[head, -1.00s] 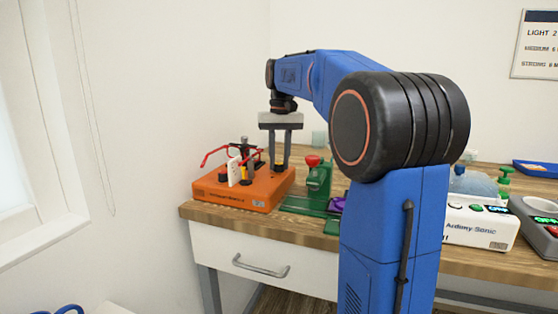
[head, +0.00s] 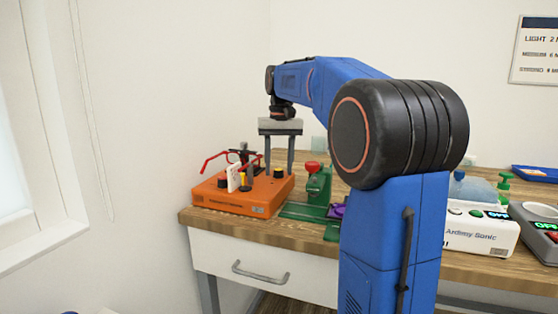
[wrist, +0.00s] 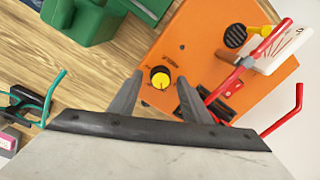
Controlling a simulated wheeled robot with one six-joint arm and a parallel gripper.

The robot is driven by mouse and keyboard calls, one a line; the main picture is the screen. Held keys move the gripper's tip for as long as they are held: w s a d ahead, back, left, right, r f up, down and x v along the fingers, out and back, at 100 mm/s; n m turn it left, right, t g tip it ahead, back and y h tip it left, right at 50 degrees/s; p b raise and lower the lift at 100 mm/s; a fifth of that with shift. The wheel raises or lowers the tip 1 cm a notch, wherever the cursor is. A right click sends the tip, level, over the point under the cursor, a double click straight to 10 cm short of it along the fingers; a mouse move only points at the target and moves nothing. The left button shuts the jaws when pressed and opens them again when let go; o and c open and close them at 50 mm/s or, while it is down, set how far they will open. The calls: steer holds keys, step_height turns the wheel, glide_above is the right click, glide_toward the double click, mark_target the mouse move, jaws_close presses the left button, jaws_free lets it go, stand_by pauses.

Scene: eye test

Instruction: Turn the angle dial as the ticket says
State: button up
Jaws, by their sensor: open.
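An orange device (head: 225,198) stands at the left end of the wooden bench. In the wrist view its orange top (wrist: 205,30) carries a round yellow dial (wrist: 161,78) on a dark base, with small marks beside it too small to read. My gripper (head: 279,173) is above the device's right part, fingers pointing down. In the wrist view my open gripper (wrist: 158,77) has one finger on each side of the dial, with gaps; I cannot tell fingertip height. A white card (head: 233,177) stands upright on the device; I cannot read a setting on it.
Red glasses (head: 213,160) sit on the device, with a dark knob (wrist: 235,36) near them. A green device with a red knob (head: 312,165) stands close on the right. A white cleaner (head: 480,228) is farther right. A wall sign (head: 538,50) is partly cut off.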

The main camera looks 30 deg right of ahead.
mark_target(281, 169)
step_height(281, 169, up, 17)
steer(key=shift+d+r, duration=0.15)
steer(key=shift+d, duration=0.15)
stand_by(0.3)
steer(key=shift+s, duration=0.15)
stand_by(0.4)
